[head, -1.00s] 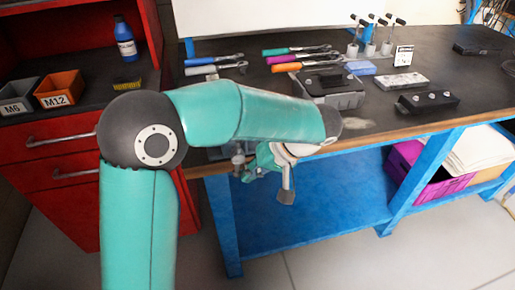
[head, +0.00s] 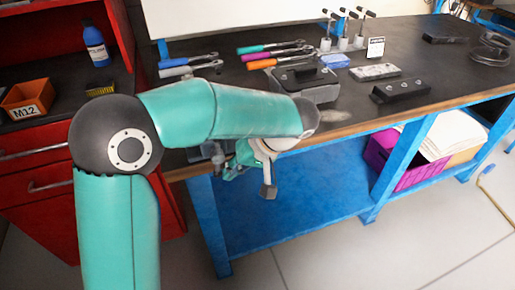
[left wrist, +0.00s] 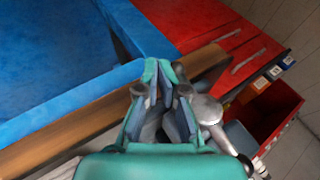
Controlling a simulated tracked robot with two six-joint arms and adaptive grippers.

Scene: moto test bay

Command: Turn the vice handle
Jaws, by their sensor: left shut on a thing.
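The grey vice (head: 212,150) is at the near left edge of the workbench, mostly hidden behind my left forearm in the head view. My left gripper (head: 232,170) is beside it, just off the bench's front edge. In the left wrist view the teal fingers of the left gripper (left wrist: 164,78) are closed in on the vice handle, which the fingers largely hide. The rounded metal of the vice (left wrist: 208,110) shows just right of the fingers. How far the handle is turned cannot be told. My right gripper is in no view.
A red cabinet (head: 40,222) stands left of the bench. Wrenches (head: 280,62), a dark block (head: 305,84) and several small parts lie on the dark bench top (head: 430,70). A purple crate (head: 382,152) sits on the blue lower shelf (head: 300,205). The floor in front is clear.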

